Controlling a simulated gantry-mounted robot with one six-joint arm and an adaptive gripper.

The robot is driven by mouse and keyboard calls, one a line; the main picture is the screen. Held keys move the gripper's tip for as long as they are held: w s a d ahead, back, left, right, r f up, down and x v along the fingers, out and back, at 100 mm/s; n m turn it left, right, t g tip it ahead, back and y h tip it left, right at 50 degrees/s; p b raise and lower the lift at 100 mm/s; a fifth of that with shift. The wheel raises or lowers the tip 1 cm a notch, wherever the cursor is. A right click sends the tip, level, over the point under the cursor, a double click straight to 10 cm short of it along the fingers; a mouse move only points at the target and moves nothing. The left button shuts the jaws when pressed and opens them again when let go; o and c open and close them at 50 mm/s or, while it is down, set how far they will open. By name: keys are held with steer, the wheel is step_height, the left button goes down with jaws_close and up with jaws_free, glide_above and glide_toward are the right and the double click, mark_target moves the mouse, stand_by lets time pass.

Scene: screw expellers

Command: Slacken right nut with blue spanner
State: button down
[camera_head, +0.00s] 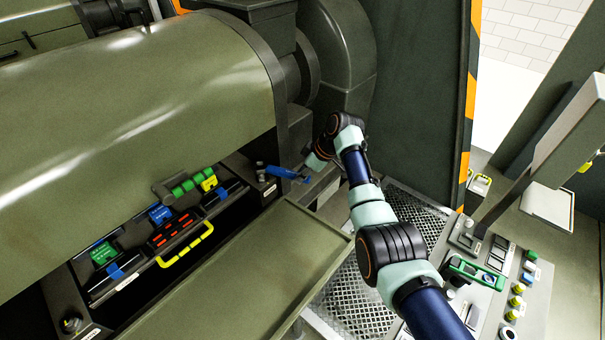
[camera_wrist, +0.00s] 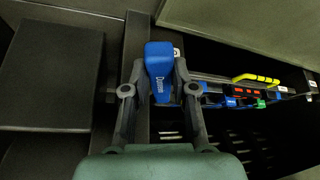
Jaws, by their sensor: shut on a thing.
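The blue spanner (camera_head: 284,172) is in my gripper (camera_head: 309,176), reaching left from it towards the right nut. In the wrist view the spanner's blue body (camera_wrist: 159,62) lies between the two fingers of my gripper (camera_wrist: 158,75), which are shut on it. The right nut (camera_head: 260,166) is a small dark piece at the right end of the machine's frame. The spanner's far end is close beside it; I cannot tell whether they touch. The wrist view does not show the nut clearly. The left nut (camera_head: 72,324) is at the frame's lower left end.
Between the nuts is an open bay with a yellow handle (camera_head: 186,246) and red, green and blue parts. An olive tray (camera_head: 240,268) lies in front of it. A control panel (camera_head: 500,290) stands at the lower right, near my arm. The large olive drum (camera_head: 130,100) overhangs the bay.

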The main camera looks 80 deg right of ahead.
steer(key=shift+s+a+r+p, duration=0.2)
steer(key=shift+s+p, duration=0.25)
steer(key=shift+p, duration=0.55)
steer(key=s+a+r+p, duration=0.1)
steer(key=s+a+p, duration=0.4)
steer(key=s+p, duration=0.5)
steer(key=p, duration=0.3)
steer(key=shift+s, duration=0.4)
